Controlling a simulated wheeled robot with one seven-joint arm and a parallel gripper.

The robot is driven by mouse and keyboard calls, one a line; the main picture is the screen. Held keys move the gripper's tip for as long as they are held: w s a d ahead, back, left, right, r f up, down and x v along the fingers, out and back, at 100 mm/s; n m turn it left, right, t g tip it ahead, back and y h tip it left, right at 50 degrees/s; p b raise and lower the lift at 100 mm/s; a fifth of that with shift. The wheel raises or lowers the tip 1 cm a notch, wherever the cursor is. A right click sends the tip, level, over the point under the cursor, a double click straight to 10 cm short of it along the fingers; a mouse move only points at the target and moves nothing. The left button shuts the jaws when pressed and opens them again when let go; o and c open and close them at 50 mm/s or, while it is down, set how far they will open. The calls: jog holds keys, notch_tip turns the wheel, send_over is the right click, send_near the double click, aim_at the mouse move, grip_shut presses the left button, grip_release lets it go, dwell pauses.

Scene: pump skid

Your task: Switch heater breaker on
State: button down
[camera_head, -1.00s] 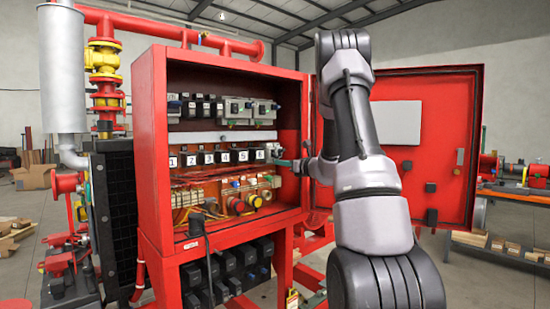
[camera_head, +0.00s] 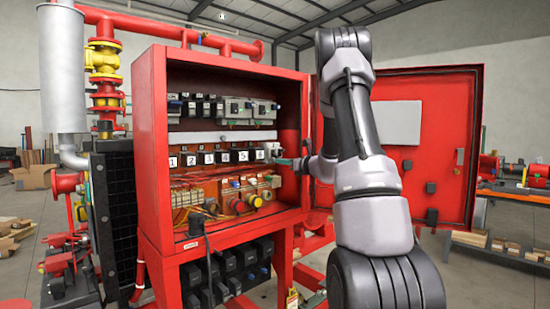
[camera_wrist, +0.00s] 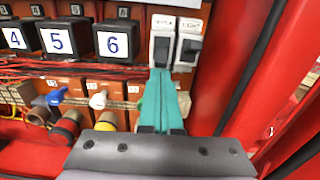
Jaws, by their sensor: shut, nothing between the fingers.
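The heater breaker (camera_wrist: 162,45) is the left one of two white switches in the wrist view, with a dark toggle and a label too blurred to read fully. The light breaker (camera_wrist: 189,46), labelled LIGHT, stands right beside it. My gripper (camera_wrist: 160,78) is shut, its teal fingers together and empty. The fingertips are at the lower end of the heater breaker, just below its toggle; I cannot tell whether they touch it. In the head view my gripper (camera_head: 285,162) reaches into the right side of the open red cabinet (camera_head: 151,150). The toggle's on or off position is unclear.
Black numbered blocks, such as block 6 (camera_wrist: 113,44), line up left of the breakers. Coloured knobs and wiring, including a yellow knob (camera_wrist: 108,118), lie below. The cabinet's red side wall (camera_wrist: 235,65) is close on the right. The cabinet door (camera_head: 440,120) stands open.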

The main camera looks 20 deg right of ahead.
jog(key=shift+r, duration=0.8)
jog(key=v, duration=0.7)
jog(key=shift+f, duration=0.3)
